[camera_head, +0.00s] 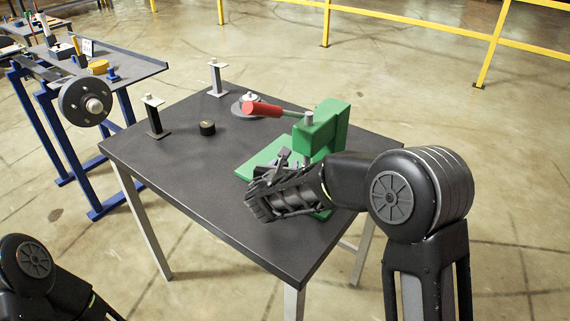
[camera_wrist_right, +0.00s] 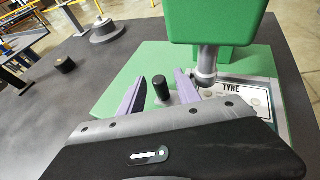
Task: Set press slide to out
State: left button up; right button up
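The green press (camera_head: 318,130) stands at the right of the dark table, with a red-gripped lever (camera_head: 262,109) pointing left. In the right wrist view the press head (camera_wrist_right: 215,20) hangs above a light plate marked TYRE (camera_wrist_right: 238,90). A short upright black knob (camera_wrist_right: 160,90) stands in front of the ram, on or beside the slide; its join is hidden. My right gripper (camera_wrist_right: 160,82) is open, with one finger on each side of the knob and a visible gap on both sides. In the head view my right gripper (camera_head: 280,165) covers the slide. My left gripper is out of view.
The dark table (camera_head: 200,180) is clear at its front left. A small black cylinder (camera_head: 207,128), two metal stands (camera_head: 154,115) and a grey disc (camera_head: 241,106) stand behind. A blue-framed bench (camera_head: 130,68) with a wheel hub (camera_head: 85,100) is at the left.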

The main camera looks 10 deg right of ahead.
jog(key=shift+w+d+f, duration=0.2)
jog(key=shift+w, duration=0.15)
jog(key=shift+c, duration=0.4)
grip_shut()
dwell(0.9)
